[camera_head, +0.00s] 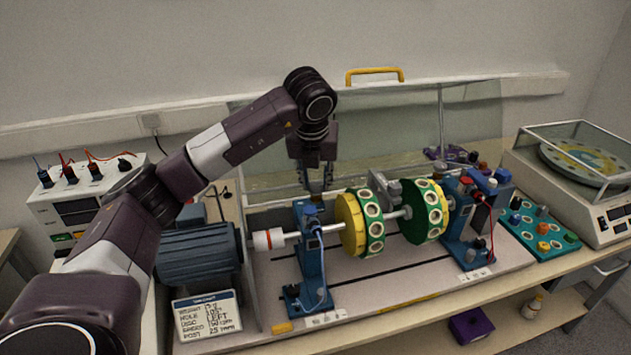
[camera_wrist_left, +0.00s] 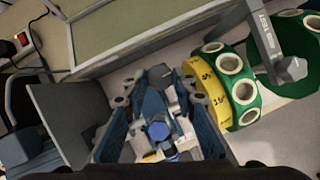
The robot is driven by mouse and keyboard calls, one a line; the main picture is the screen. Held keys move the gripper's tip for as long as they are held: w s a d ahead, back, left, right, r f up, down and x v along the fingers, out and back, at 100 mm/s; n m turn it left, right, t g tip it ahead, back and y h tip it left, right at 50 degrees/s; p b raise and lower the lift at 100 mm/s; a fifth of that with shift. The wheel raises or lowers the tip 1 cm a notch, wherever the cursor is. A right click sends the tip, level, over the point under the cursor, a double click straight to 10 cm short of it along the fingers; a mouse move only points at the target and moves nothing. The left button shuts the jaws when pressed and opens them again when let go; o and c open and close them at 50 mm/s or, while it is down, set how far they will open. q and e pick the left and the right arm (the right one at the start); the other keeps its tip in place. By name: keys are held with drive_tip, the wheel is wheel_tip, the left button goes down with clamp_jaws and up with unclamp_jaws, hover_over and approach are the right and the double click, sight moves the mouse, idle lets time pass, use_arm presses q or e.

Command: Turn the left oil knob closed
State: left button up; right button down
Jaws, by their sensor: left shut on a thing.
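The left bearing stand (camera_head: 312,262) is a blue upright block on the test rig, with the shaft running through it. The left oil knob (camera_head: 311,209) is a small blue cap on its top, and it also shows in the left wrist view (camera_wrist_left: 158,131). My left gripper (camera_head: 316,190) points straight down over this stand, with its fingertips at the knob. In the left wrist view the fingers (camera_wrist_left: 158,110) stand on both sides of the stand's top, shut on the knob. The exact contact is partly hidden. My right gripper is not in view.
Yellow and green discs (camera_head: 362,222) sit on the shaft just right of the stand. A blue motor (camera_head: 198,257) stands to the left, with a label card (camera_head: 207,315) in front. A clear guard (camera_head: 385,125) rises behind. A right stand (camera_head: 465,222) holds the shaft's other end.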

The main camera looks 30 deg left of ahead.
use_arm(q)
drive_tip(key=shift+w+r, duration=0.1)
drive_tip(key=shift+r, duration=0.05)
drive_tip(key=o, duration=1.2)
drive_tip(key=shift+c, duration=0.2)
drive_tip(key=v, duration=1.1)
drive_tip(key=shift+s+r, duration=0.3)
drive_tip(key=shift+r, duration=0.05)
drive_tip(key=shift+d, duration=0.1)
